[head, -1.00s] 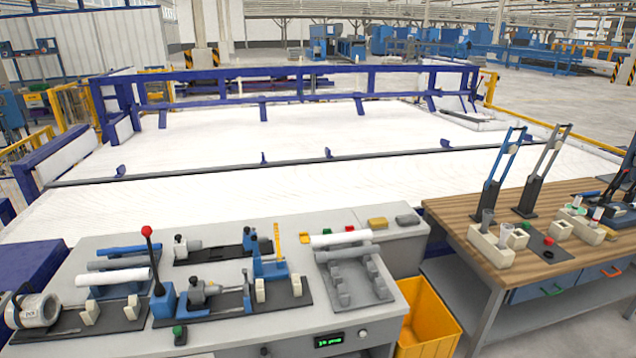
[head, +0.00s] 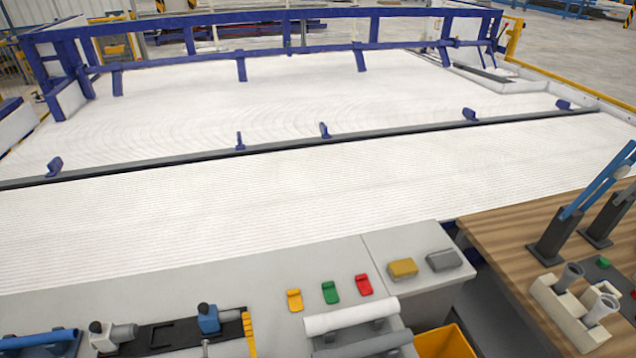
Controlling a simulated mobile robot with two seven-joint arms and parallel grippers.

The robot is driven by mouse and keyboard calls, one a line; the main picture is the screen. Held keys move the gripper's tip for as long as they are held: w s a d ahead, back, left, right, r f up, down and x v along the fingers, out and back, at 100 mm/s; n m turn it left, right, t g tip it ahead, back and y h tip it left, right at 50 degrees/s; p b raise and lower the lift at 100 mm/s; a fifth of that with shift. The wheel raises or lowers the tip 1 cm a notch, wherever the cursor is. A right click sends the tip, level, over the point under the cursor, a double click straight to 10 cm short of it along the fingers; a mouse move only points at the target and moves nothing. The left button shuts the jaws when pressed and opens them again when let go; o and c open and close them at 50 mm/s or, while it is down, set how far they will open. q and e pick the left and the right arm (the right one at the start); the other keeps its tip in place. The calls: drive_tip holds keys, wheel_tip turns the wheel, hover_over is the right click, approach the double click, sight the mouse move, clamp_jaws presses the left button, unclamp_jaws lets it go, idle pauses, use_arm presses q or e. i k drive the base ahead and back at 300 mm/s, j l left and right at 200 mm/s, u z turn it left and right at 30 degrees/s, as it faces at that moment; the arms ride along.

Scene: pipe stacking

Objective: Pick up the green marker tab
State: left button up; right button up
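The green marker tab (head: 330,292) lies flat on the grey bench top in the head view, right of the picture's middle line and low down. It sits between a yellow tab (head: 294,299) on its left and a red tab (head: 363,285) on its right, with small gaps to each. Nothing covers it. Neither of my grippers shows in the head view.
A white pipe (head: 350,316) lies just in front of the tabs. Yellow-brown (head: 403,268) and grey (head: 444,260) blocks lie to the right. A black fixture (head: 165,336) stands at left. An orange bin (head: 445,343) is below the bench's right side. Bench top behind the tabs is clear.

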sight(330, 293)
drive_tip(key=i, duration=2.25)
drive_tip(key=i+l+u, duration=0.1)
drive_tip(key=i+u, duration=0.3)
drive_tip(key=i+l+u, duration=0.25)
drive_tip(key=i+u, duration=0.15)
drive_tip(key=i+l+u, duration=0.35)
drive_tip(key=i, duration=0.2)
drive_tip(key=u, duration=4.7)
